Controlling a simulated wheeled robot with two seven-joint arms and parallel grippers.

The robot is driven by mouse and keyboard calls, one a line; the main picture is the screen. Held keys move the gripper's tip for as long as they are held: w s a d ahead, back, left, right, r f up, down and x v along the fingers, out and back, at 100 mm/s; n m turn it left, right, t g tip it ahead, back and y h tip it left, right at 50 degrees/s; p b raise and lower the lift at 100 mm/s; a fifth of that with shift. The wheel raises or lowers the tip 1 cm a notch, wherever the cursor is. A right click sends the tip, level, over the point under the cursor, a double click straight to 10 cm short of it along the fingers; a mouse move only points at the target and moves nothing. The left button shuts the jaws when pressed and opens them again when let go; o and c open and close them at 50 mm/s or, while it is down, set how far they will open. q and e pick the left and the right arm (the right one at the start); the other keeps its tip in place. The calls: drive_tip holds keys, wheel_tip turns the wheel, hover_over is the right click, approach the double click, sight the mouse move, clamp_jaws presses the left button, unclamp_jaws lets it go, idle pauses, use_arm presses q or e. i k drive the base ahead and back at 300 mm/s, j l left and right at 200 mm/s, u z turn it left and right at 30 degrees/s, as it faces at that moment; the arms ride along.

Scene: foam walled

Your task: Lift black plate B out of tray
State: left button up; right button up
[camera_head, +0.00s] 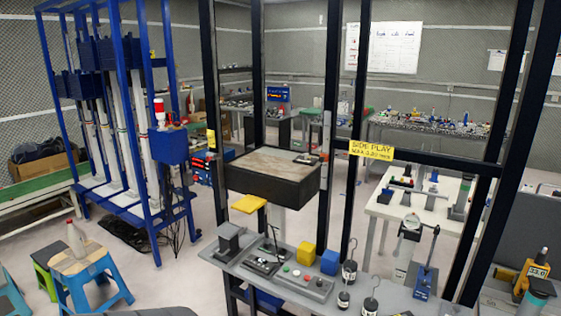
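I cannot make out a plate marked B or a tray with certainty. A small dark flat plate (262,267) with a thin upright on it lies on the grey bench, but no letter is readable. Neither of my grippers is in view.
The grey bench (222,262) holds a yellow cube (306,253), a blue cube (330,262), a button panel (304,282) and hooked weights (349,271). Black posts (333,90) stand behind it. A blue stool (88,272) with a bottle is left; open floor lies between.

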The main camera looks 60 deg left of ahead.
sight(304, 160)
drive_tip(key=u, duration=1.6)
